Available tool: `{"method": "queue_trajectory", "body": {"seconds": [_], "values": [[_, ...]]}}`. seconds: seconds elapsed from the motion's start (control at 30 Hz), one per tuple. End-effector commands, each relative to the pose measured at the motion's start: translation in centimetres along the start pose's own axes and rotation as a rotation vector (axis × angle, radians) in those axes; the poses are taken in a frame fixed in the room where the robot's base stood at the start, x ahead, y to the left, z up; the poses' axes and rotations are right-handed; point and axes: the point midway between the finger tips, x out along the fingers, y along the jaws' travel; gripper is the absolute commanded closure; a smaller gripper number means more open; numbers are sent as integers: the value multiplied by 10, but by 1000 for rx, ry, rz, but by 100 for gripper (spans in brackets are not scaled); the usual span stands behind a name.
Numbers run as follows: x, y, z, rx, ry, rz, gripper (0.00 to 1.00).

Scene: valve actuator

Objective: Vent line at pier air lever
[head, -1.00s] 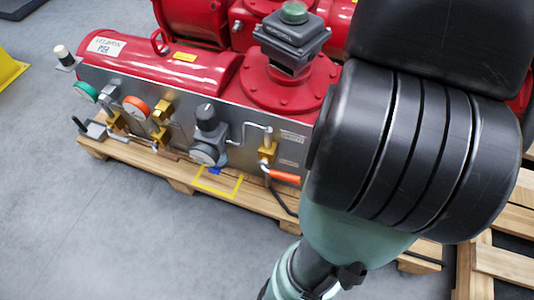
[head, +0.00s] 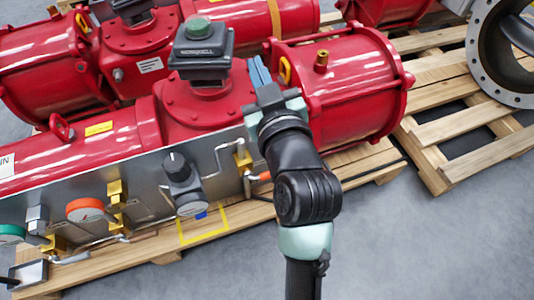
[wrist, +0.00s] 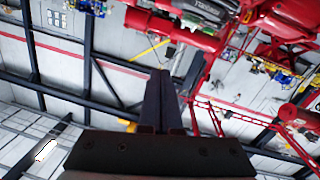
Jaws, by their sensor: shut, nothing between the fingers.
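My gripper (head: 259,72) points upward in front of the red actuator, above the panel's right end. Its blue-grey fingers are together with nothing between them, and they also show in the wrist view (wrist: 161,98). A brass valve (head: 243,158) is on the right end of the grey panel (head: 145,178). An orange lever handle (head: 259,177) sits low beside this valve, partly hidden by my arm. Other brass valves (head: 117,194) are further left, with a grey lever (head: 107,242) low among them. I cannot tell which lever is the pier air lever.
A black regulator with a gauge (head: 181,172) and an orange-rimmed gauge (head: 85,210) stick out from the panel. A yellow outline (head: 204,238) lies on the wooden pallet (head: 235,222) below. The grey floor (head: 420,245) at front right is clear.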

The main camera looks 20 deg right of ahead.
Motion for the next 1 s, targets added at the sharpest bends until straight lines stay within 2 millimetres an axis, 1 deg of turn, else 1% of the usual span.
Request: {"method": "queue_trajectory", "body": {"seconds": [0.03,0.07,0.1,0.17,0.2,0.3,0.37,0.43,0.57,0.67,1.0], "values": [[-9,4,59,6,-109,-12,100],[-15,4,88,9,-160,-23,100],[-27,4,125,14,-225,-36,100],[-46,2,172,26,-307,-57,100],[-58,0,198,35,-351,-70,100],[-84,-5,242,54,-425,-92,100],[-93,-8,257,62,-450,-102,100],[-98,-10,266,66,-464,-108,100],[-90,-11,274,66,-466,-109,100],[-75,-13,282,66,-464,-110,100],[-10,-22,315,65,-464,-109,100]]}}
